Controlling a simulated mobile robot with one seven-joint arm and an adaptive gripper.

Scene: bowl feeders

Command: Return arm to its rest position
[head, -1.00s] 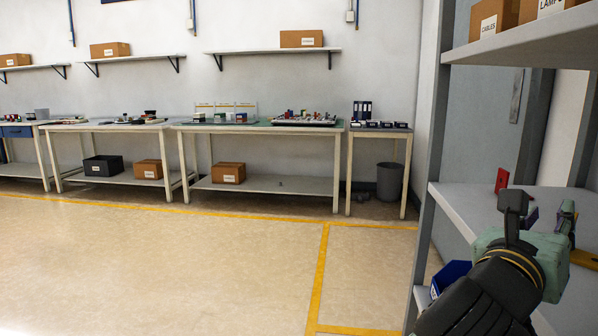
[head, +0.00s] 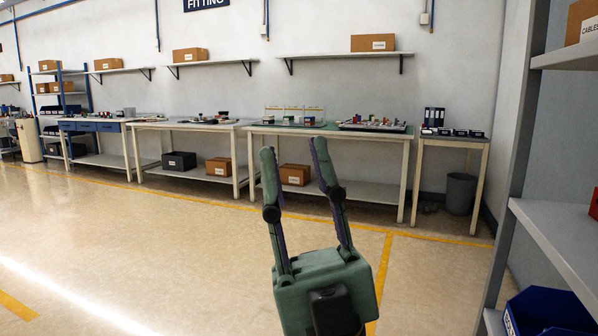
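My gripper (head: 293,145) shows in the head view, just right of the middle, raised in front of the workbenches. Its two green and dark fingers point up and stand apart, with nothing between them. The green gripper body (head: 325,290) is at the bottom of the picture. The gripper is clear of the shelf unit on the right and appears to touch nothing.
A grey shelf unit (head: 560,240) stands close on the right, with a blue bin (head: 550,312) low on it. Workbenches (head: 330,133) line the far wall, and a grey waste bin (head: 460,193) stands there. The floor (head: 150,240) to the left is clear.

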